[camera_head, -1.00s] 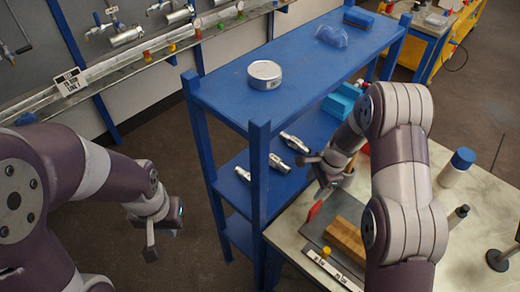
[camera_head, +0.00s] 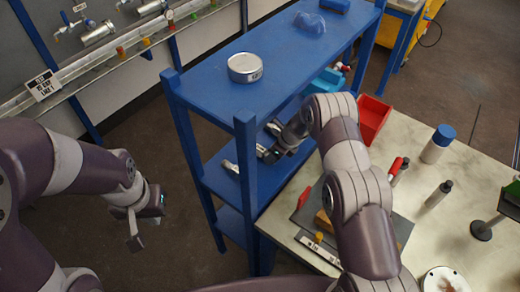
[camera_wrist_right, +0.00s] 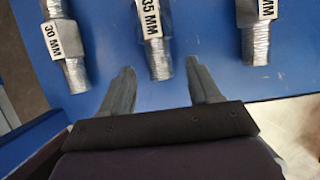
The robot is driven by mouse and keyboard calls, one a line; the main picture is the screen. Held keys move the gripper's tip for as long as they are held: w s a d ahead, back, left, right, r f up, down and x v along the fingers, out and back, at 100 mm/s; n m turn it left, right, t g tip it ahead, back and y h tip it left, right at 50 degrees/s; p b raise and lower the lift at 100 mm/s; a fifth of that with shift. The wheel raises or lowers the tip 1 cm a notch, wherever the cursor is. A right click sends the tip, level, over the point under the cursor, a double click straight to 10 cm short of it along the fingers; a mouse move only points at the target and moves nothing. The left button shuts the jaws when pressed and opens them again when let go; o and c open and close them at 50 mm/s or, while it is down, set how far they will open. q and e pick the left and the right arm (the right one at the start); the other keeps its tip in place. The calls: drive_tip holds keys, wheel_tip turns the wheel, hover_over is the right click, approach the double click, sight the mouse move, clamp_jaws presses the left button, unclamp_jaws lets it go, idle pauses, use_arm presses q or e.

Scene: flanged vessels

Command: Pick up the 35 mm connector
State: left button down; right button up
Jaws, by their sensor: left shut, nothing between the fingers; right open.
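The 35 mm connector (camera_wrist_right: 155,40) is a silver threaded fitting with a white "35 MM" label, lying on the blue shelf in the right wrist view. My right gripper (camera_wrist_right: 158,68) is open, its two fingers pointing at the connector's near threaded end, one to either side. Nothing is held; I cannot tell the exact gap. In the head view the right gripper (camera_head: 268,150) reaches into the middle shelf level and partly hides the connectors there. My left gripper (camera_head: 148,220) is shut and empty, hanging over the floor left of the shelf.
A "30 MM" connector (camera_wrist_right: 65,45) lies left of it and another labelled connector (camera_wrist_right: 256,35) right. The blue shelf rack (camera_head: 205,85) has posts and a top board above the right gripper; a round tin (camera_head: 245,67) stands on top. A cluttered table (camera_head: 420,215) is at right.

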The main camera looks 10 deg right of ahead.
drive_tip(key=shift+x, duration=1.2)
drive_tip(key=shift+w+a+f, duration=0.15)
drive_tip(key=shift+f, duration=0.15)
drive_tip(key=shift+r, duration=0.1)
drive_tip(key=c, duration=1)
use_arm(q)
drive_tip(key=shift+w+r, duration=0.1)
drive_tip(key=shift+r, duration=0.3)
use_arm(e)
clamp_jaws()
